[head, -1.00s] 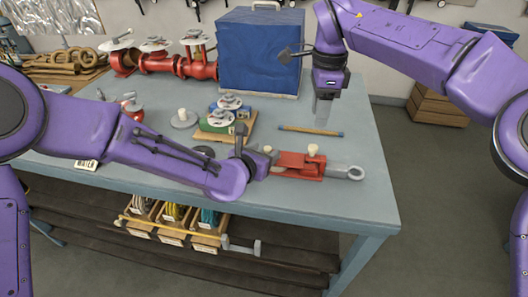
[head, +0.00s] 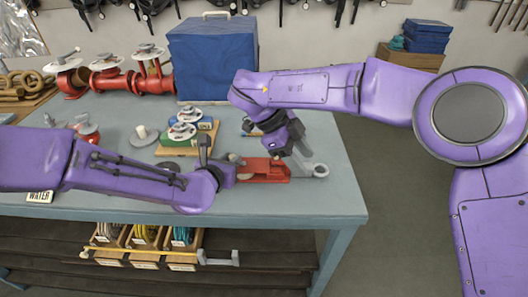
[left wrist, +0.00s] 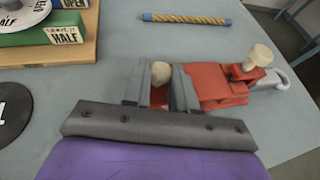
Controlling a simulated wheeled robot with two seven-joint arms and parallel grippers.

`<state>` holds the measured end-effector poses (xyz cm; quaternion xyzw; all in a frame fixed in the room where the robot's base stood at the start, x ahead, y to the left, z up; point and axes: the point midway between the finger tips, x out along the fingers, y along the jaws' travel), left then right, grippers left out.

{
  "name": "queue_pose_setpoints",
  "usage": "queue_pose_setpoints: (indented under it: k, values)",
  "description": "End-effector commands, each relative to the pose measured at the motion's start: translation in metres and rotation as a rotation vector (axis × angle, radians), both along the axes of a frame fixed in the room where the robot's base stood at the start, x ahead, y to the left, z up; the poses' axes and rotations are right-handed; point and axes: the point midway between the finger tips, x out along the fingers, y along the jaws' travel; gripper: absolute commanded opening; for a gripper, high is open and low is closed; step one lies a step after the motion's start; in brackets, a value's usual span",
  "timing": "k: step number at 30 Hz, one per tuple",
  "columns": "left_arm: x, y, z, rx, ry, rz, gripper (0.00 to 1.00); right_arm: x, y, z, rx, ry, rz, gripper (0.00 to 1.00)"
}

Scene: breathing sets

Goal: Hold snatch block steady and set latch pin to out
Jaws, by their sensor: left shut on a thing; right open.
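The snatch block (head: 262,171) is a red body with a grey eye at its right end, lying on the bench. It also shows in the left wrist view (left wrist: 215,88). My left gripper (head: 232,172) is shut on its left end, with a round cream knob (left wrist: 161,72) between the fingers. A second cream knob on a stem (left wrist: 260,56), seemingly the latch pin, stands up near the eye end. In the head view my right gripper (head: 300,157) hides this knob. The right gripper is open and points down over that end; whether it touches the block cannot be told.
A wooden board with green and blue labelled valve pieces (head: 186,140) lies behind the block. A rope-like rod (left wrist: 187,19) lies beyond it. A blue box (head: 212,60) and red valve piping (head: 120,82) stand at the back. The bench's front right corner is clear.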

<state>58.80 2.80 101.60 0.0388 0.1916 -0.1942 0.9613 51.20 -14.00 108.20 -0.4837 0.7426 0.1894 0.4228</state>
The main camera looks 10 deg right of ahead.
Motion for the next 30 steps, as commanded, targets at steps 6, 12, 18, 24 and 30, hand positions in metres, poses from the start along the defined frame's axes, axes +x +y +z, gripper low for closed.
queue_pose_setpoints:
  k: [6, 12, 18, 24, 30]
  values:
    - [0.0, 0.0, 0.0, -0.001, -0.001, 0.001, 0.0, -0.071, -0.058, -0.028, -0.713, -0.524, -0.322, 0.52]
    - [0.0, 0.0, 0.001, -0.001, -0.001, 0.001, 0.0, -0.059, -0.048, -0.032, -0.68, -1.231, -0.346, 0.52]
    - [0.0, 0.0, 0.001, -0.001, -0.001, 0.001, 0.0, -0.038, -0.005, -0.037, -0.221, -1.819, -0.395, 0.52]
    - [0.0, 0.0, 0.001, -0.001, -0.001, 0.001, 0.0, -0.032, 0.052, -0.041, 0.422, -2.089, -0.541, 0.52]
    - [0.0, 0.0, 0.001, -0.001, -0.002, 0.001, 0.0, -0.035, 0.086, -0.041, 0.792, -2.107, -0.668, 0.52]
